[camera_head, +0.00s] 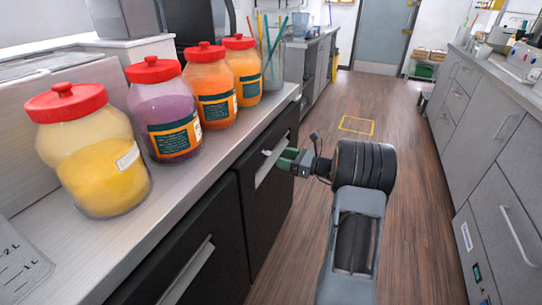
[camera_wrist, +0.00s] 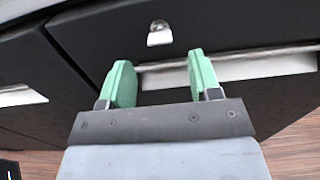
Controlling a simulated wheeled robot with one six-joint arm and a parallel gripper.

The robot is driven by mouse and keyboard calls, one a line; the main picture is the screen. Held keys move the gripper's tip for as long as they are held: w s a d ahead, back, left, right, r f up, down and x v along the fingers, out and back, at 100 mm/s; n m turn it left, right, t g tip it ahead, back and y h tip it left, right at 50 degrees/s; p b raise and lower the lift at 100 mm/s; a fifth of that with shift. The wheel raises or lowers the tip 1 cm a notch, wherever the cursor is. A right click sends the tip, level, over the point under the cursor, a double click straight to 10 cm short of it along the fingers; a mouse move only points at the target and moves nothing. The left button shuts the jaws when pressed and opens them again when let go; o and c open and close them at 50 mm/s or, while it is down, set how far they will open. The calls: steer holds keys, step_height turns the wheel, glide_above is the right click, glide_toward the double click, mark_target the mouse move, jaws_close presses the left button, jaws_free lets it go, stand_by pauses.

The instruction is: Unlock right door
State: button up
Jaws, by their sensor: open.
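The right door (camera_head: 283,198) is a black cabinet panel under the counter, closed, with a light bar handle (camera_head: 263,172). It also fills the middle of the wrist view (camera_wrist: 215,25). A small silver lock (camera_wrist: 159,35) sits on this panel above the handle (camera_wrist: 250,69). My gripper (camera_head: 285,160) has green fingers and reaches toward the door from the right. In the wrist view my gripper (camera_wrist: 159,78) is open and empty, with the lock ahead of the gap between its fingertips. I cannot tell whether the fingers touch the door or handle.
Another black door (camera_head: 190,262) with a handle is at the left. Jars with red lids, such as the yellow one (camera_head: 95,165), stand on the counter (camera_head: 195,190) above. Clear wooden floor (camera_head: 425,240) lies to the right, before grey drawers (camera_head: 505,170).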

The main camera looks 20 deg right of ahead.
mark_target(271, 154)
steer(key=shift+x, duration=3)
steer(key=c, duration=0.9)
